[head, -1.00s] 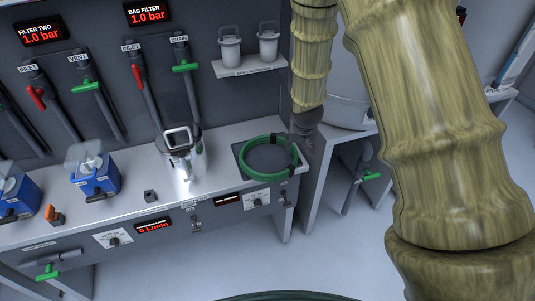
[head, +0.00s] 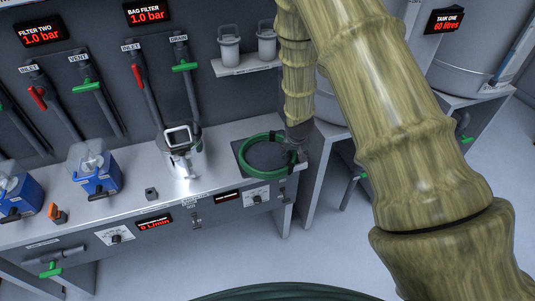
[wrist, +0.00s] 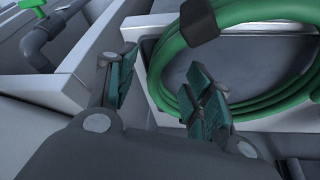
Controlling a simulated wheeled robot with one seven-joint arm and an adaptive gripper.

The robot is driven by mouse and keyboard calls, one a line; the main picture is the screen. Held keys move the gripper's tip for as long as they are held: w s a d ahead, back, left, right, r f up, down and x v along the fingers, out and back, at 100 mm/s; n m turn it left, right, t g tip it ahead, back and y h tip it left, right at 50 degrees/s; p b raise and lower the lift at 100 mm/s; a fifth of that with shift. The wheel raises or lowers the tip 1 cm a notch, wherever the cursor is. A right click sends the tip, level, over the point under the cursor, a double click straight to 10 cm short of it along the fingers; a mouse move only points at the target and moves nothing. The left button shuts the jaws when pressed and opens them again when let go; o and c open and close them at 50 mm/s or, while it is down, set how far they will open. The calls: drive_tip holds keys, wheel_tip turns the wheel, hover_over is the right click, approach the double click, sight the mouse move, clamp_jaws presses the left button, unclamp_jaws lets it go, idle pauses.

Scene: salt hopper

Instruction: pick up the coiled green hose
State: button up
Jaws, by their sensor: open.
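A shiny metal canister (head: 181,155) stands left of the pad. The tank (head: 465,60) stands at the right. Bench between canister and pad is clear.

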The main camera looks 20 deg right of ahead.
drive_tip(key=shift+p+x, duration=0.3)
drive_tip(key=shift+x, duration=1.15)
drive_tip(key=shift+c, duration=0.3)
clamp_jaws()
